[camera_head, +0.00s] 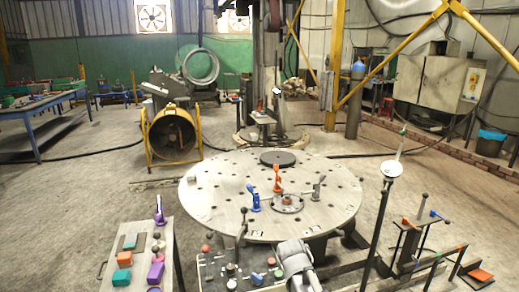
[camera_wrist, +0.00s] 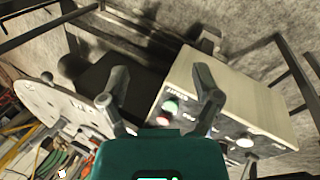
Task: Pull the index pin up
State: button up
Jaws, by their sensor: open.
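My gripper (camera_wrist: 160,88) is open in the wrist view, with its two grey fingers spread and nothing between them. Beyond the fingers is a pale control box (camera_wrist: 235,95) with a red and a green button and knobs. Left of the fingers is a dark round knob (camera_wrist: 72,66) near a pale disc (camera_wrist: 35,98) with marks. In the head view, a dark-topped lever (camera_head: 243,222) stands at the front rim of the round drilled table (camera_head: 215,200). I cannot tell for certain which part is the index pin.
The table bears an orange clamp (camera_head: 277,179), a blue clamp (camera_head: 253,199) and a dark disc (camera_head: 278,158). A side bench (camera_head: 118,240) with coloured parts stands at the front left. A post with a white dial (camera_head: 392,169) stands right. Open floor lies at the left.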

jog(key=s+d+f+m+g+y+b, duration=0.2)
jog(key=s+f+m+y+b, duration=0.15)
jog(key=s+m, duration=0.45)
notch_tip(320, 180, up, 15)
jog(key=p, duration=1.7)
jog(key=shift+s+n, duration=0.3)
jog(key=shift+n, duration=0.1)
jog(key=shift+d+r, duration=0.1)
jog(key=shift+d, duration=0.05)
jog(key=shift+c, duration=0.2)
